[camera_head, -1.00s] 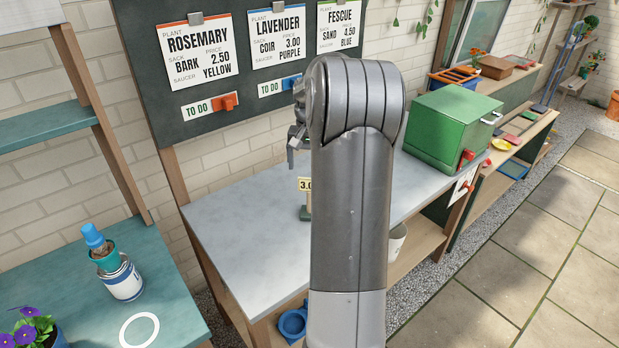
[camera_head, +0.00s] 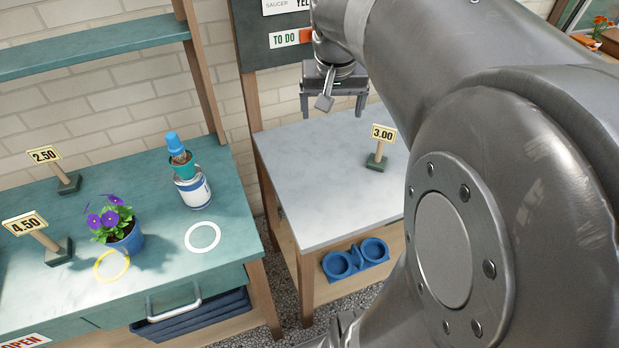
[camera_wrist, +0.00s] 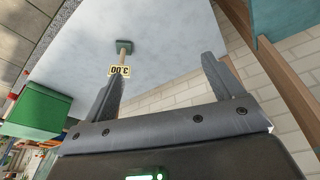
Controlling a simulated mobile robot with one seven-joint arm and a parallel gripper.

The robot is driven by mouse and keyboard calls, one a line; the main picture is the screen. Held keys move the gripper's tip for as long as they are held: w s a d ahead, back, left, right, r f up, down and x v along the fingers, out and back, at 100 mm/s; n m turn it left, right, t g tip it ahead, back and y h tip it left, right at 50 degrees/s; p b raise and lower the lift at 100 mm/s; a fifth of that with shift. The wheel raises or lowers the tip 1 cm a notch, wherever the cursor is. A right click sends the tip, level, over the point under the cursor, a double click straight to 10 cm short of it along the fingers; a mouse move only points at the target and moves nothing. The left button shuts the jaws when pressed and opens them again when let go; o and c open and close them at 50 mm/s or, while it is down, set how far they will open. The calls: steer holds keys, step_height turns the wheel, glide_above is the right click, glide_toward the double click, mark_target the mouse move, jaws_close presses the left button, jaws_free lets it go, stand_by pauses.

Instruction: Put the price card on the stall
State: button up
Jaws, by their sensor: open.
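The price card (camera_head: 381,146) reads 3.00 and stands upright on its dark base on the pale grey worktop. It also shows upside down in the wrist view (camera_wrist: 120,70), beyond my left-hand finger and apart from it. My gripper (camera_head: 335,112) is open and empty, above the worktop's back edge and to the left of the card. The stall (camera_head: 120,312) is the green-topped bench on the left. It bears the 2.50 card (camera_head: 45,155) and the 4.50 card (camera_head: 26,223), a purple potted flower (camera_head: 124,236), a yellow ring (camera_head: 98,268) and a white ring (camera_head: 189,245).
A white tin (camera_head: 193,192) with a small pot and a blue-topped item stands on the stall. Blue twin cups (camera_head: 355,260) sit on the shelf under the worktop. A green box (camera_wrist: 38,108) shows in the wrist view. The worktop's left part is clear.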

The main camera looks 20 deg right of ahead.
steer(key=s+a+f+n+t+y, duration=0.1)
steer(key=s+a+n, duration=0.3)
steer(key=s+a, duration=0.6)
steer(key=s+f+t, duration=0.1)
steer(key=s, duration=0.3)
steer(key=shift+a+f+t, duration=0.2)
steer(key=shift+t, duration=0.2)
steer(key=shift+s+a+f, duration=0.15)
steer(key=shift+s+f, duration=0.05)
steer(key=shift+s, duration=0.3)
steer(key=shift+c, duration=1.3)
steer(key=c, duration=0.7)
